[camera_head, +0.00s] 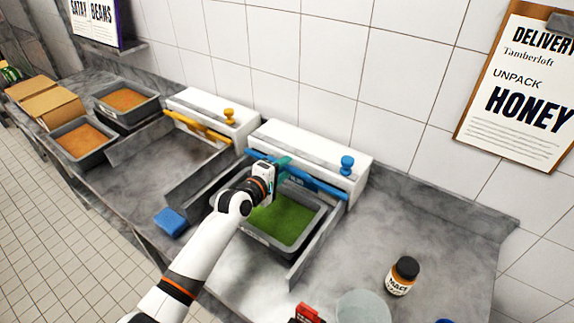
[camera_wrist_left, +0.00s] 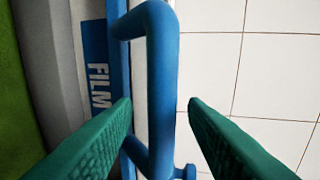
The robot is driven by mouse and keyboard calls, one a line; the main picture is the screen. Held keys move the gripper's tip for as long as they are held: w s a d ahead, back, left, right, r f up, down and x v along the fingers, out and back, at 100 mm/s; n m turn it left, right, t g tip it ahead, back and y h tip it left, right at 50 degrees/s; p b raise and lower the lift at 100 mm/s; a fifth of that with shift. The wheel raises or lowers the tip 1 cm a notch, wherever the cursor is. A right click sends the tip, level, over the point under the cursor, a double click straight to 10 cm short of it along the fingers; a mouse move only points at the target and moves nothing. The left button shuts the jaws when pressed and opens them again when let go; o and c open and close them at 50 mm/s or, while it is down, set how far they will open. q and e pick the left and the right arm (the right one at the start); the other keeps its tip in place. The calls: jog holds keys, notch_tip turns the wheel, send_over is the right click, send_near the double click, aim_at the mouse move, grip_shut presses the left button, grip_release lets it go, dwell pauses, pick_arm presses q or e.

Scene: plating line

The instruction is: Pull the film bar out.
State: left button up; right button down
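The blue film bar (camera_head: 318,185) runs along the front of a white dispenser box (camera_head: 310,150) with a blue knob (camera_head: 347,164). In the left wrist view the bar (camera_wrist_left: 100,70) carries the word FILM and has a blue loop handle (camera_wrist_left: 162,85). My left gripper (camera_head: 283,163) is at the bar, left of its middle. In the left wrist view its green fingers (camera_wrist_left: 160,112) are apart, one on each side of the handle, with gaps showing; it does not look gripped. My right gripper is in neither view.
A dark tray with green food (camera_head: 284,220) sits below the bar between metal side rails. Left is a second dispenser with a yellow bar (camera_head: 198,127). A blue sponge (camera_head: 170,221), a jar (camera_head: 403,276) and a clear bowl (camera_head: 362,308) stand around. Counter at right is mostly clear.

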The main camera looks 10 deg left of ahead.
pick_arm(q)
jog(key=shift+x, duration=0.95)
grip_shut()
